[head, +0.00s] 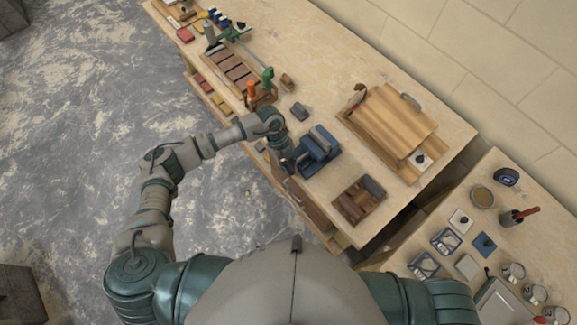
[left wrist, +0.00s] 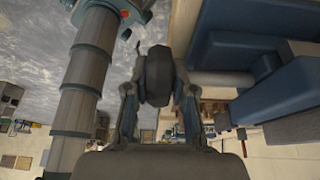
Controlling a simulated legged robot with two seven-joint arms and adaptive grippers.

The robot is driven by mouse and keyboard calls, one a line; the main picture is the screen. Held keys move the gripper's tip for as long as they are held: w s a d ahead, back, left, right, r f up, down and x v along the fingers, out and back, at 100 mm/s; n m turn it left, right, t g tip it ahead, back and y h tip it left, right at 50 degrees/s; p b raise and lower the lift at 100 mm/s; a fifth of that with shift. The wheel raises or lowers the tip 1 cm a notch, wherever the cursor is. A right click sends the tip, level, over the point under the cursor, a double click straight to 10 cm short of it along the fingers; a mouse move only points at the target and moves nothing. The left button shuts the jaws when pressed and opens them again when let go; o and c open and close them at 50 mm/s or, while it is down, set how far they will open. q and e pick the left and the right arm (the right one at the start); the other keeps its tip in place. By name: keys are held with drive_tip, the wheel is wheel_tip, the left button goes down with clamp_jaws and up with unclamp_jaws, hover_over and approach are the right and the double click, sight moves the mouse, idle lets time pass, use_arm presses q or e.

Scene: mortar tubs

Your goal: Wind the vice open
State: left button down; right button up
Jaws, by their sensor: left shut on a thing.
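The blue vice (head: 318,146) stands at the near edge of the wooden workbench. In the left wrist view its blue body (left wrist: 240,50) fills the right side, with a grey screw bar between the blue parts. My left gripper (head: 287,155) is at the vice's left side. In the left wrist view the two fingers of my left gripper (left wrist: 159,92) are closed around a dark, rounded vice handle (left wrist: 157,68). The handle is hidden by the gripper in the head view. How far apart the jaws stand is hard to tell. My right gripper is not in view.
The workbench (head: 300,75) carries a wooden board (head: 390,122) behind the vice and a dark wooden tray (head: 352,207) to its right. A second table holds tins.

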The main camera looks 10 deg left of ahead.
use_arm(q)
drive_tip(key=shift+w+a+f+g+h+b, duration=0.1)
drive_tip(key=shift+g+h+b, duration=0.25)
drive_tip(key=shift+g+h, duration=0.25)
drive_tip(key=shift+w+g+h+b, duration=0.1)
drive_tip(key=shift+g+h+b, duration=0.25)
drive_tip(key=shift+g+h, duration=0.2)
drive_tip(key=shift+g+h+b, duration=0.8)
drive_tip(key=shift+g+h, duration=0.05)
drive_tip(key=shift+h, duration=0.1)
drive_tip(key=shift+g+h+b, duration=0.3)
drive_tip(key=shift+r, duration=0.2)
drive_tip(key=c, duration=1)
unclamp_jaws()
drive_tip(key=shift+w+f, duration=0.1)
